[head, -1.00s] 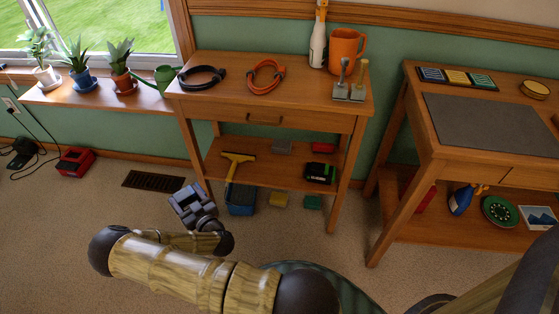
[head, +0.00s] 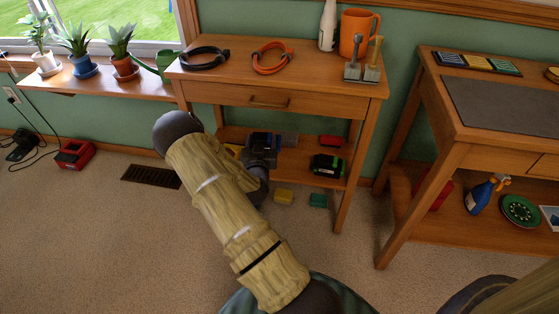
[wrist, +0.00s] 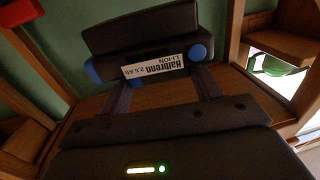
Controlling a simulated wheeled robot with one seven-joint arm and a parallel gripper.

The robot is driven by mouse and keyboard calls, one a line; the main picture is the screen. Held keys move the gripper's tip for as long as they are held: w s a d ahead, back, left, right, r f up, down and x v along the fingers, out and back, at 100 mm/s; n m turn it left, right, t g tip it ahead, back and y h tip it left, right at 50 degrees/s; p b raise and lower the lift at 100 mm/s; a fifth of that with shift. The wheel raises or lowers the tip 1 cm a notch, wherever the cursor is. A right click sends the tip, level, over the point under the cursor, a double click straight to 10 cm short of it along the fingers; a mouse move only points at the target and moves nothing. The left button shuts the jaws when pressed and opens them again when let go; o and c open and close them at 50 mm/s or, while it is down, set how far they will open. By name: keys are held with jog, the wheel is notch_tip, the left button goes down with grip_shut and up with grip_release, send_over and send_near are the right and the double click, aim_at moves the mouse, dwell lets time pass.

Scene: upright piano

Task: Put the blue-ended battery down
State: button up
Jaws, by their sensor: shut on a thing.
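The blue-ended battery (wrist: 140,38) is a dark block with blue round ends and a white label reading "Halbrenn 2.5 Ah Li-ion", upside down in the wrist view. My gripper (wrist: 155,78) is shut on it, with a finger toward each end. In the head view my gripper (head: 262,160) reaches in at the lower shelf (head: 290,168) of the middle table, and the battery (head: 262,138) shows dark and blue there. Whether the battery touches the shelf I cannot tell. My forearm hides the shelf's left part.
A black, green-marked block (head: 328,165) lies on the shelf to the right. Yellow (head: 284,196) and green (head: 318,200) blocks are on the floor below. The table's right front leg (head: 345,195) stands nearby.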

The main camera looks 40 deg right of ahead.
aim_at(279, 147)
jog(key=s+d, duration=0.1)
jog(key=d+m+g+h, duration=0.1)
jog(key=d, duration=0.1)
jog(key=s+d+r+g, duration=0.1)
jog(key=d, duration=0.1)
jog(key=shift+s+d+m+h+b, duration=0.25)
jog(key=shift+s+m+h+b, duration=0.05)
jog(key=shift+b, duration=0.1)
jog(key=shift+f+b, duration=1.3)
jog(key=shift+f, duration=1.15)
jog(key=shift+f, duration=0.1)
jog(key=shift+f+b, duration=1.45)
jog(key=shift+f, duration=0.95)
jog(key=shift+f, duration=0.15)
jog(key=o, duration=1.3)
